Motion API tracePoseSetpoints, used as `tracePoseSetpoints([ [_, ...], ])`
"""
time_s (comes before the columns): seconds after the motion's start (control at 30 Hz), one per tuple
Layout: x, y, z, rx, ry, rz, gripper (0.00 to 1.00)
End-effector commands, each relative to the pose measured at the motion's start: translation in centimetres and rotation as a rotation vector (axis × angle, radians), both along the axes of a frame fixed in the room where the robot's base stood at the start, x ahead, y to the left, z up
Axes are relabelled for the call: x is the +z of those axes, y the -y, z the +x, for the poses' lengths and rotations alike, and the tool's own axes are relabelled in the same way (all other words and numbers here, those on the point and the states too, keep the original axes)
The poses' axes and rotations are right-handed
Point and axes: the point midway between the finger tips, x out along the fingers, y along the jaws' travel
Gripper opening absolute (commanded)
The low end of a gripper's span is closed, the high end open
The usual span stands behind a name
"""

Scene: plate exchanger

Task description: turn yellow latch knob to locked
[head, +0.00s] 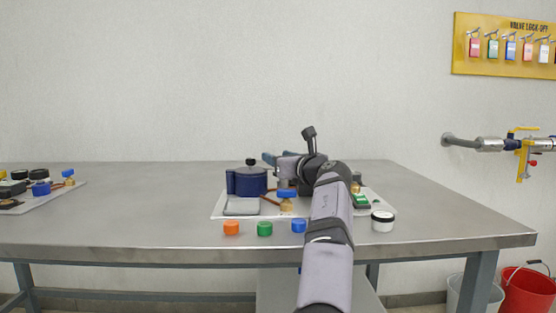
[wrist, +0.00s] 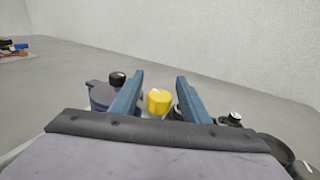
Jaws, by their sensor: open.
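The yellow knob (wrist: 159,101) shows in the wrist view, between and beyond the two blue fingers of my gripper (wrist: 160,95). The fingers are spread apart and nothing is held between them. I cannot tell from this view how far the knob is from the fingertips, or its turned position. In the head view my gripper (head: 269,160) reaches over the back of the white tray (head: 218,213), right of the dark blue pot. My arm hides the knob there.
A dark blue pot (head: 246,182) with a black knob stands close left of my gripper. A blue-handled valve (head: 286,194) stands on the tray. The table's left middle is clear.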

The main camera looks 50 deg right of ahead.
Motion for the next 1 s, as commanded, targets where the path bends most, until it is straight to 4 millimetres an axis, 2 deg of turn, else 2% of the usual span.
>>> tracePoseSetpoints([
  [0.5, -0.2, -2.1, -5.4, -0.002, -0.001, 0.003, 0.42],
  [0.7, -0.2, -2.4, -6.1, 0.000, -0.002, 0.002, 0.42],
  [1.0, -0.2, -2.4, -6.1, 0.000, -0.002, 0.002, 0.42],
])
